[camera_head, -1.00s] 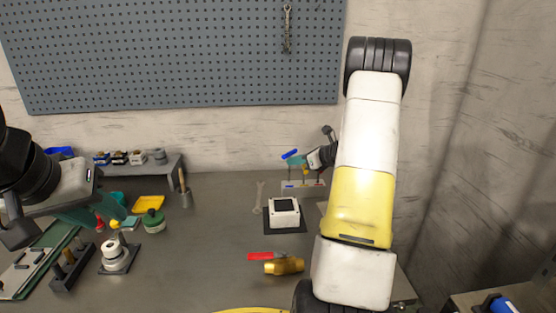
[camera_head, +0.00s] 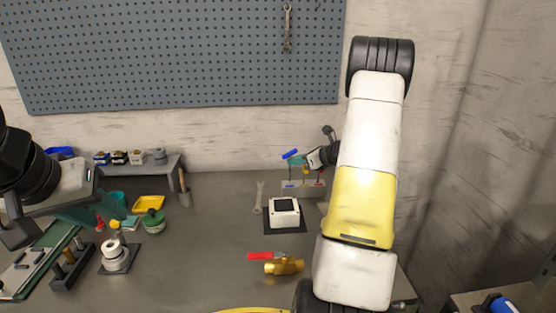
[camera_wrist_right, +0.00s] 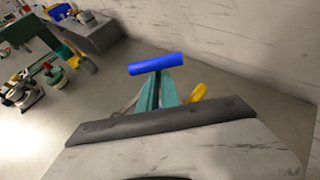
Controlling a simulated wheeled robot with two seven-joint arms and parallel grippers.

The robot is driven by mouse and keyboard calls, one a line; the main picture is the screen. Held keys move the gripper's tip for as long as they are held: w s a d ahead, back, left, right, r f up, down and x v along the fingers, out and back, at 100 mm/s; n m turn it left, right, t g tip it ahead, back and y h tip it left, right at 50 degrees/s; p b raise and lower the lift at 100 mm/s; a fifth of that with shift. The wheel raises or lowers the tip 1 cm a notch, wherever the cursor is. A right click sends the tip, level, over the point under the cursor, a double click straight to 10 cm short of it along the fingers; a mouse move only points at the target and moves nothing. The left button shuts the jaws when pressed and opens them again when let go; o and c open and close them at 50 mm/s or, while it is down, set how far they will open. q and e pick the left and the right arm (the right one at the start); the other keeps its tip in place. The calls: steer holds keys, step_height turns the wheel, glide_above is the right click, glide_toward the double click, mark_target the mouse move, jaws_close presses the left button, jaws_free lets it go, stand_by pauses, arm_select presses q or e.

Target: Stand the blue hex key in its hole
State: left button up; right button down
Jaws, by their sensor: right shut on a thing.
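The blue hex key (camera_head: 290,154) shows its blue handle above my right gripper (camera_head: 298,163) at the back of the bench. In the right wrist view the blue handle (camera_wrist_right: 155,64) lies across the tips of the teal fingers (camera_wrist_right: 158,90), with its dark shaft between them. My right gripper is shut on it. The grey holder block (camera_head: 303,187) stands just below the gripper; the key's lower end and its hole cannot be made out.
A yellow-handled tool (camera_wrist_right: 197,94) stands close beside the fingers in the right wrist view. A white box (camera_head: 284,213) sits on a dark mat in front of the holder. A wrench (camera_head: 259,197) lies left of it. A red-handled brass valve (camera_head: 284,266) lies nearer.

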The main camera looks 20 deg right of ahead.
steer(key=shift+f, duration=1.7)
steer(key=shift+r, duration=1.35)
steer(key=shift+f, duration=1.5)
stand_by(0.5)
steer(key=c, duration=1.5)
jaws_free()
steer(key=shift+s, duration=0.1)
steer(key=v, duration=0.7)
steer(key=shift+s, duration=0.25)
steer(key=shift+d+r, duration=0.1)
steer(key=shift+d, duration=0.05)
